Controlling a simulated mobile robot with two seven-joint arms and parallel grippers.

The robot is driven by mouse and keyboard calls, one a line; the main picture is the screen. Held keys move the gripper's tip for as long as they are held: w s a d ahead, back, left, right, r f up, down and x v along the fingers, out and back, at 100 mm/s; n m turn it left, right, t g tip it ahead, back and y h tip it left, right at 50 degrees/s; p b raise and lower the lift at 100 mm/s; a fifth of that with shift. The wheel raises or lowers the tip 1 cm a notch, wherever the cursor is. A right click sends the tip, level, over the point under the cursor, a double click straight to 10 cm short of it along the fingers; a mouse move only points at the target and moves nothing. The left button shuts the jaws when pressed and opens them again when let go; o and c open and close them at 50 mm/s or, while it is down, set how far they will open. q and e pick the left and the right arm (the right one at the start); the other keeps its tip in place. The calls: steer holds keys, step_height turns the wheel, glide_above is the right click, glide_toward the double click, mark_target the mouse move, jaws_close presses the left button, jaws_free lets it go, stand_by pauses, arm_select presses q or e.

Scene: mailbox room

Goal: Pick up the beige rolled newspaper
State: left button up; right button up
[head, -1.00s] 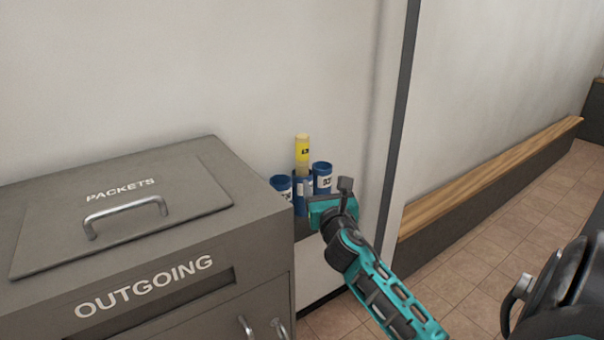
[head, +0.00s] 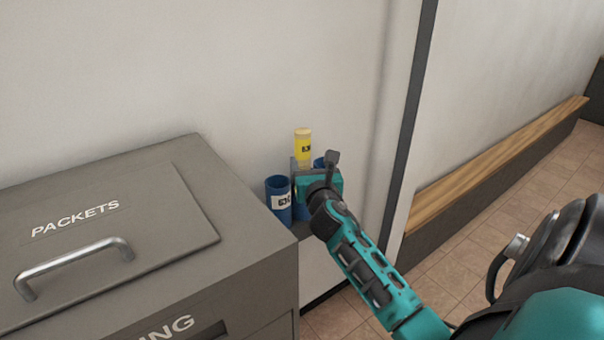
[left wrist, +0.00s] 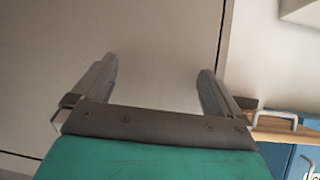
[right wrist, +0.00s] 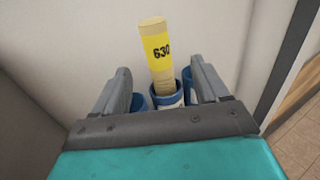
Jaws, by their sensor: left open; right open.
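The beige rolled newspaper (head: 303,134) stands upright with a yellow band, its lower end inside a blue tube. In the right wrist view the newspaper (right wrist: 155,52) carries the number 630 on its yellow band and leans slightly left. My right gripper (right wrist: 163,82) is open, with its fingers left and right of the newspaper's line and the newspaper beyond them. In the head view my right gripper (head: 312,172) hides the tube's upper part. My left gripper (left wrist: 158,75) is open and empty, facing a plain pale surface; it is not visible in the head view.
Blue tubes (head: 278,196) stand against the wall beside the grey outgoing box (head: 170,290), which has a PACKETS lid handle (head: 75,265). A dark vertical strip (head: 408,120) and a wooden bench (head: 500,150) lie to the right.

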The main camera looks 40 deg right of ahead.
mark_target(304, 149)
steer(key=x, duration=0.5)
steer(key=shift+w, duration=0.1)
steer(key=x, duration=0.1)
steer(key=b+x, duration=0.1)
steer(key=x, duration=0.2)
steer(key=shift+w+a+f, duration=0.1)
steer(key=shift+a+f, duration=0.1)
steer(key=shift+f, duration=0.05)
steer(key=shift+w+d+b, duration=0.3)
steer(key=shift+w+b, duration=0.05)
steer(key=shift+w, duration=0.15)
steer(key=shift+r, duration=0.1)
steer(key=c, duration=1.3)
jaws_close()
steer(key=shift+r, duration=0.1)
